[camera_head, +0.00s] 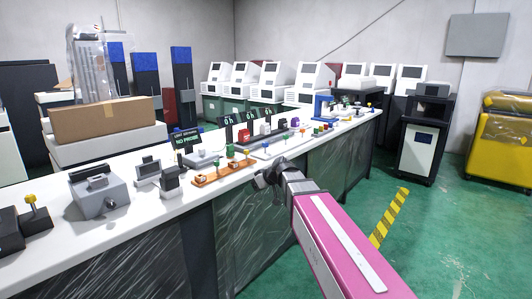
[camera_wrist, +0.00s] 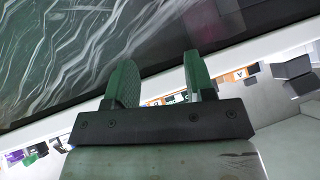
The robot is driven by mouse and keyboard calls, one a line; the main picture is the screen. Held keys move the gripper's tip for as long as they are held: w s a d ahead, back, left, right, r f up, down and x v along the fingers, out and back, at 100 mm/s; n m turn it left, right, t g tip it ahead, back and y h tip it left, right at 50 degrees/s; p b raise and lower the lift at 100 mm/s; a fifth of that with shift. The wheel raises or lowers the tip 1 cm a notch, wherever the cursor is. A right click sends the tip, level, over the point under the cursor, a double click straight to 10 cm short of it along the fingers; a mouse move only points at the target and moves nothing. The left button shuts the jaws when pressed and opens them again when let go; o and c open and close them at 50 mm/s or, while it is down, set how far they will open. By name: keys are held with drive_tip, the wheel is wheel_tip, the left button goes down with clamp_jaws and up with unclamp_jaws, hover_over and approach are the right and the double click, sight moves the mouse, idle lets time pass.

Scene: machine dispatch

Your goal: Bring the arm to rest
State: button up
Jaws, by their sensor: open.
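My gripper (camera_head: 268,177) is at the end of my pink arm, beside the front edge of the long white counter (camera_head: 140,215) in the head view. In the wrist view its two green fingers (camera_wrist: 160,78) stand apart with nothing between them. The wrist picture is tilted, with the counter's dark front panel at the upper left and the items on the counter beyond the fingers. I cannot tell the exact gap between my gripper and the counter edge.
White machines stand along the back. A yellow bin (camera_head: 503,143) is at the right. Green floor (camera_head: 440,235) is open at the right, with a yellow-black strip (camera_head: 390,217).

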drive_tip(key=s+d+f+m+g+h, duration=0.1)
drive_tip(key=s+d+f+m+h, duration=0.3)
drive_tip(key=s+d+f, duration=0.4)
drive_tip(key=s+d+f+m+g+h, duration=0.2)
drive_tip(key=s+d+f+m+h, duration=0.2)
drive_tip(key=s+d+f, duration=0.5)
drive_tip(key=d+f+m, duration=0.1)
drive_tip(key=d+f, duration=0.3)
drive_tip(key=d, duration=0.2)
drive_tip(key=shift+s+d+f, duration=0.15)
drive_tip(key=shift+s+f, duration=0.05)
drive_tip(key=shift+f, duration=0.15)
